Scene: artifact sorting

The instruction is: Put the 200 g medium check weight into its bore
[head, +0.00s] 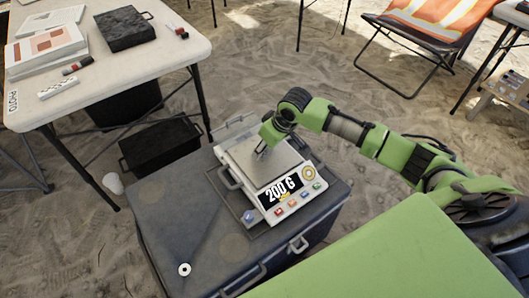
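A white scale (262,180) with a grey pan stands on a dark case (185,215), and its black display (281,192) reads "200 G". My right arm comes in from the right, and its gripper (262,152) is over the far part of the pan. The fingers are small and dark there, and I cannot tell whether they are open or shut. I cannot make out the 200 g check weight; it may be hidden by the gripper. No bore can be clearly made out. My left gripper is not in view.
A small white ring-like object (184,269) lies on the case's near left. A white table (110,82) with papers and a black box (124,28) stands at upper left. A dark bin (160,146) is beside the case. A folding chair (425,30) stands at upper right.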

